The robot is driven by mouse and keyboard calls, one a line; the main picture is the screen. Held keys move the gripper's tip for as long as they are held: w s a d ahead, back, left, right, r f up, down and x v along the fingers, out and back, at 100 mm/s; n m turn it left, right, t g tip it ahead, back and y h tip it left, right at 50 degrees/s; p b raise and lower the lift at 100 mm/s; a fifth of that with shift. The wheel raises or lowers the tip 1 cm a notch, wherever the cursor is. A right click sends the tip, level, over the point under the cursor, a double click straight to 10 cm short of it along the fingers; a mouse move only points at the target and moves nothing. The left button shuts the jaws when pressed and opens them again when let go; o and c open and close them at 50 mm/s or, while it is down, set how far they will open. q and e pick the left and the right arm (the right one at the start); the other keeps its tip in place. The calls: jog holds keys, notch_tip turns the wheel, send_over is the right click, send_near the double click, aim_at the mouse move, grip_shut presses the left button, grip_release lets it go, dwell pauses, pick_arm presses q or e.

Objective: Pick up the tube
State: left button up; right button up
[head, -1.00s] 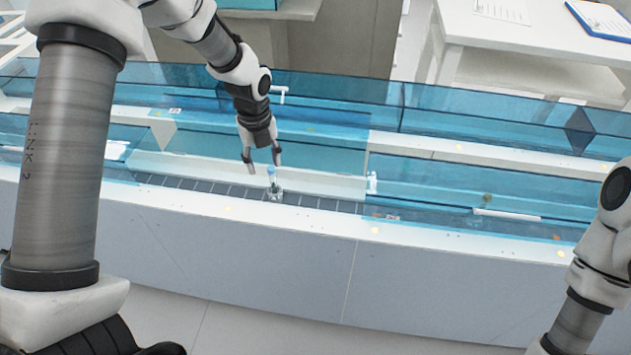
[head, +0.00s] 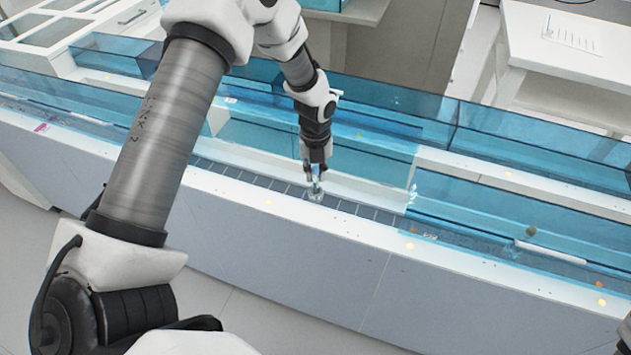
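The tube (head: 316,189) is small, with a pale bluish top, and stands upright in a small clear holder (head: 315,197) on the dark segmented track (head: 260,185). My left gripper (head: 316,178) points down over it in the head view. Its two fingers are drawn close together around the tube's upper part. The fingers hide part of the tube, and the holder is too small to see in detail. The tube is still low at the track, in or right at its holder. My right gripper is not in view; only a bit of my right arm shows at the lower right edge.
Blue transparent panels (head: 500,130) run along behind the track, and a blue transparent cover (head: 500,205) lies over its right part. The white front ledge (head: 370,232) is mostly bare. A white table (head: 560,50) with a paper stands at the back right.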

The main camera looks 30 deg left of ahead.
pick_arm(q)
grip_shut()
jog(key=shift+r, duration=0.3)
notch_tip(320, 180, up, 9)
jog(key=shift+r+b, duration=0.2)
jog(key=shift+b, duration=0.2)
jog(key=shift+f, duration=0.1)
jog(key=shift+f+b, duration=1.4)
jog(key=shift+f, duration=3.2)
